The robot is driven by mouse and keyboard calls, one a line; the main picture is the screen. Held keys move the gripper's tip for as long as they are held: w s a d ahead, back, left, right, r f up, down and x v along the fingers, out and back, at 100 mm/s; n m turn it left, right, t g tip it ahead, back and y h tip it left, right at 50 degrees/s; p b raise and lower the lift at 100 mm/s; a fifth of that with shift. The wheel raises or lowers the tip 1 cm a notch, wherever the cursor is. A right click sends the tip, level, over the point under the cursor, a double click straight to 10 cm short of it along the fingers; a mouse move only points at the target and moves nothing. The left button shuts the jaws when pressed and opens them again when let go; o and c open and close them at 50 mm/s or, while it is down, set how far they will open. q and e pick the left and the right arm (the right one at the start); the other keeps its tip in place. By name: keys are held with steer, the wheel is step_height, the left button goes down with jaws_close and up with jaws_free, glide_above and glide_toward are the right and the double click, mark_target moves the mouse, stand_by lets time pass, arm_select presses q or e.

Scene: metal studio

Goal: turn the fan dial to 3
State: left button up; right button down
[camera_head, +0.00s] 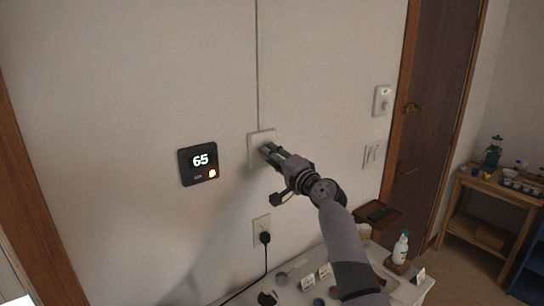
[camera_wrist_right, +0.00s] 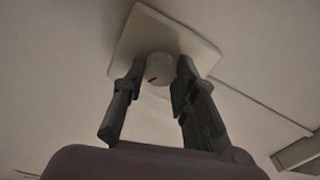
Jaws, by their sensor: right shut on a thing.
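The fan dial's white wall plate (camera_head: 257,137) is on the wall, right of a dark thermostat. My right gripper (camera_head: 267,149) reaches it from the lower right and covers most of it in the head view. In the right wrist view, the round whitish dial (camera_wrist_right: 161,68) with a small reddish mark sits on the square plate (camera_wrist_right: 190,38). The two dark fingers of my right gripper (camera_wrist_right: 161,76) are on either side of the dial, shut on it. Numbers on the plate are not readable. My left gripper is not in view.
A black thermostat (camera_head: 198,161) reads 65. An outlet (camera_head: 262,229) with a plugged-in black cord is below. A switch plate (camera_head: 382,100) is near the door (camera_head: 431,110). A white table (camera_head: 410,290) with a bottle (camera_head: 400,247) and small items stands below.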

steer(key=c, duration=1.3)
jaws_free()
steer(key=shift+d, duration=0.1)
steer(key=v, duration=1.2)
